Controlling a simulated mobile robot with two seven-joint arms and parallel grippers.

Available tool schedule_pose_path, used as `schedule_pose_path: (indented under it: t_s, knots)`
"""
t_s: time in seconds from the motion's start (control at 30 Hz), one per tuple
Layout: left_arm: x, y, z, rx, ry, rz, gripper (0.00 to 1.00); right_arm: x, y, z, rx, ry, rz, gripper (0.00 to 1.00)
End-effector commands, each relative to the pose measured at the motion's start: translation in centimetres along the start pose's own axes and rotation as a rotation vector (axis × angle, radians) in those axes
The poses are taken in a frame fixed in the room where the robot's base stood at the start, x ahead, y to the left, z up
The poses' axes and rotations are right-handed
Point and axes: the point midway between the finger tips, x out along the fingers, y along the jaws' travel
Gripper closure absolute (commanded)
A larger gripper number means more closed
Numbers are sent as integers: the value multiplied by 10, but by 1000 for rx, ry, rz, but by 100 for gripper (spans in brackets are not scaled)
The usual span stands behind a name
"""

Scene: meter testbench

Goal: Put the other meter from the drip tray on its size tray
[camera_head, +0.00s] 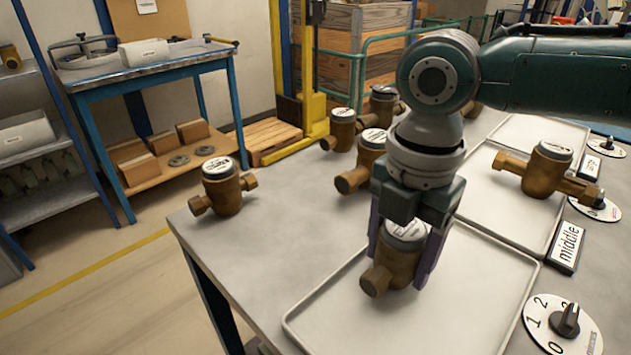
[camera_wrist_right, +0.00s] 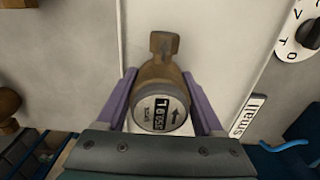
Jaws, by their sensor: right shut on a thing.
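My right gripper (camera_head: 396,272) is shut on a brass meter (camera_head: 403,262) with a white dial face. It holds the meter upright over the front grey tray (camera_head: 312,318); whether the meter touches the tray is unclear. In the right wrist view, the purple fingers (camera_wrist_right: 159,76) lie on both sides of the meter (camera_wrist_right: 160,84), with its dial toward the camera. A "small" label (camera_wrist_right: 247,117) shows beside the tray there. Another brass meter (camera_head: 541,172) lies on the tray by the "middle" label (camera_head: 567,246). My left gripper is not in view.
A meter (camera_head: 222,188) stands at the table's left edge. Several more meters, including one (camera_head: 342,131) at the back, stand behind my right gripper. A numbered knob dial (camera_head: 563,325) sits right of the front tray. Bare table lies left of that tray.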

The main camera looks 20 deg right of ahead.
Motion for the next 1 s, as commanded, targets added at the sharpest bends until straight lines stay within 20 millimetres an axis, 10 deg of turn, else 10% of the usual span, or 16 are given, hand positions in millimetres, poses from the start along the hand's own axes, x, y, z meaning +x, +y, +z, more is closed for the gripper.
schedule_pose_path:
  t_s: [0.23,0.27,0.33,0.7,1.0]
  knots:
    - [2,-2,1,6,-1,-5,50,3,1,0,0,1,2,100]
    - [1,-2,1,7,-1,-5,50,3,0,0,0,0,0,29]
    - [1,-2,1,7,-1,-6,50,2,0,0,0,0,0,21]
    - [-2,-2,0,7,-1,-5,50,-5,0,0,0,0,1,18]
    - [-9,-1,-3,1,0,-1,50,-67,1,0,-1,-1,5,18]
